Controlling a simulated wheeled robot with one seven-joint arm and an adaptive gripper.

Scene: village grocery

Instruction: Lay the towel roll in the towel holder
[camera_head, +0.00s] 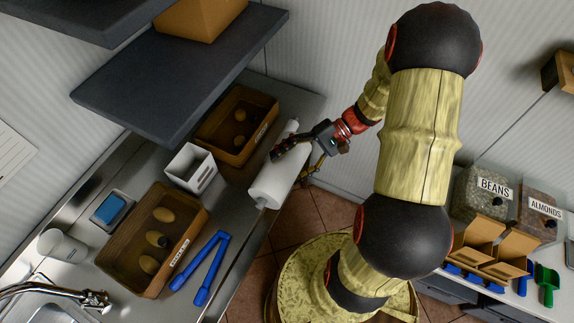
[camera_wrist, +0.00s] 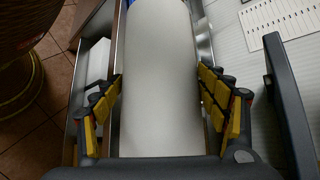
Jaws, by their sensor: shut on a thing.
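The towel roll (camera_head: 272,186) is a long white cylinder at the counter's right edge, lying slantwise in the head view. My gripper (camera_head: 305,143) is shut on it near its upper end. In the wrist view the towel roll (camera_wrist: 160,80) fills the space between the yellow-padded fingers of my gripper (camera_wrist: 160,105), one on each side. I cannot tell whether the roll touches the counter. I cannot clearly make out the towel holder; a wooden piece (camera_head: 560,72) on the wall at the far right may be part of it.
Two brown crates (camera_head: 172,282) with potato-like items, a white square container (camera_head: 190,168), blue tongs (camera_head: 203,268) and a sponge tray (camera_head: 112,209) stand on the counter. A dark shelf (camera_head: 165,85) overhangs it. Bean and almond bins (camera_head: 484,190) are at right.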

